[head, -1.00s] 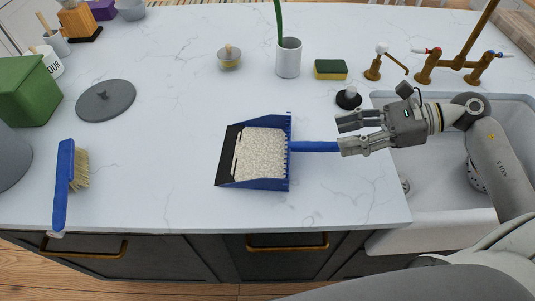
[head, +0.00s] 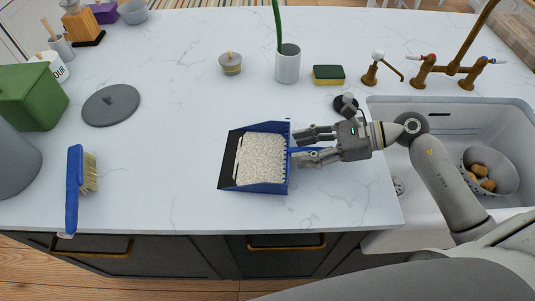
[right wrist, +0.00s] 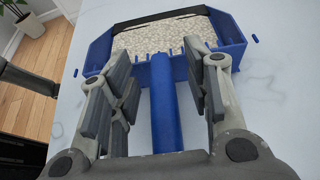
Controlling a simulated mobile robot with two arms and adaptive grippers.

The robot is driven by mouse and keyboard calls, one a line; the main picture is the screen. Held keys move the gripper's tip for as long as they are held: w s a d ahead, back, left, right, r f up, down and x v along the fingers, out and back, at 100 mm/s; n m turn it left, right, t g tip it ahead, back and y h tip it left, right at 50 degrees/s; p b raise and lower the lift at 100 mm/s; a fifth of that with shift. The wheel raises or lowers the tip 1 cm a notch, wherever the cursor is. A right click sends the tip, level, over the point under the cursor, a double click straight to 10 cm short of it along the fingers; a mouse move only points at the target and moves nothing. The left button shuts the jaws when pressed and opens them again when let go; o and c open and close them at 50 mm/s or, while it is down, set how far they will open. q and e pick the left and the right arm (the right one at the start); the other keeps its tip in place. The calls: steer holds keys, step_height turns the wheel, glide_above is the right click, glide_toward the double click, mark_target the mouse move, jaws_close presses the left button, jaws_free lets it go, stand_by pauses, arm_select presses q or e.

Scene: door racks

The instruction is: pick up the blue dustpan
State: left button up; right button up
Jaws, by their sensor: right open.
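The blue dustpan (head: 272,187) lies on the white counter, its dark lip to the left and its pan filled with pale grains (head: 261,156). Its blue handle points right. My right gripper (head: 298,147) is open over the handle from the right, its fingertips close to the pan's back wall. In the right wrist view the handle (right wrist: 164,110) runs between the two open fingers (right wrist: 160,90), with a gap on each side. My left gripper is not in view.
A blue brush (head: 74,190) lies at the left. A grey lid (head: 111,105), a small jar (head: 230,64), a white cup (head: 288,64) and a sponge (head: 328,75) stand farther back. The sink (head: 440,120) with a brass tap is at the right. Counter around the dustpan is mostly clear.

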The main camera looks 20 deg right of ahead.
jaws_close()
steer(key=shift+r, duration=0.1)
